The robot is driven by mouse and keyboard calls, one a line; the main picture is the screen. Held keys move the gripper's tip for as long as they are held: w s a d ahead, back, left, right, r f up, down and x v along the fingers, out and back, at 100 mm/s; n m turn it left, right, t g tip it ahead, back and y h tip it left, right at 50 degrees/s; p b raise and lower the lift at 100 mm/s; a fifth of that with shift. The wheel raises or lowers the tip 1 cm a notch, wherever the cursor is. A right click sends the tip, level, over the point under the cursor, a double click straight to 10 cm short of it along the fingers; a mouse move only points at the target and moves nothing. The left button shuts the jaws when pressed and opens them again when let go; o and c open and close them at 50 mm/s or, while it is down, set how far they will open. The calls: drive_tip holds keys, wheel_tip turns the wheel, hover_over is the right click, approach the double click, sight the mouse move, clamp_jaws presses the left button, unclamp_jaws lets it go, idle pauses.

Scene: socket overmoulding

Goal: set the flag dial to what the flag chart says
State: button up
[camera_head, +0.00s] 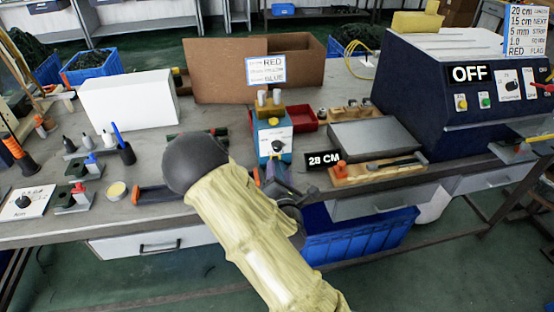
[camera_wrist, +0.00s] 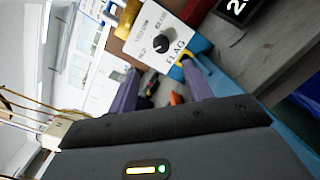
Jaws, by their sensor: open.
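The flag dial is a black knob (camera_head: 278,146) on the white face of a blue unit (camera_head: 263,136) at mid-bench. In the wrist view the knob (camera_wrist: 162,44) sits on a white panel marked FLAG, with small words around it. I cannot tell which word it points to. The flag chart (camera_head: 267,70) stands behind the unit; its large words include RED and BLUE, and its small words are unreadable. My gripper (camera_head: 272,175) is in front of the unit. In the wrist view my gripper (camera_wrist: 158,70) is open, its purple fingers apart, and the knob lies beyond their tips.
A second card (camera_head: 520,28) at top right ends with RED FLAG. A dark machine (camera_head: 430,95) reading OFF stands at right. A sign (camera_head: 324,161) seems to read 28 CM beside a wooden board (camera_head: 376,173). A red tray (camera_head: 303,117) is close behind the unit.

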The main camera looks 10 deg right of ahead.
sight(277, 149)
drive_tip(key=shift+w+d+f+b, duration=0.15)
drive_tip(key=shift+w+f+b, duration=0.15)
drive_tip(key=shift+b, duration=1.35)
drive_tip(key=shift+w+d+r, duration=0.1)
drive_tip(key=shift+w+r, duration=0.15)
drive_tip(key=shift+w, duration=0.05)
drive_tip(key=w, duration=0.8)
drive_tip(key=shift+d, duration=0.4)
drive_tip(key=c, duration=1)
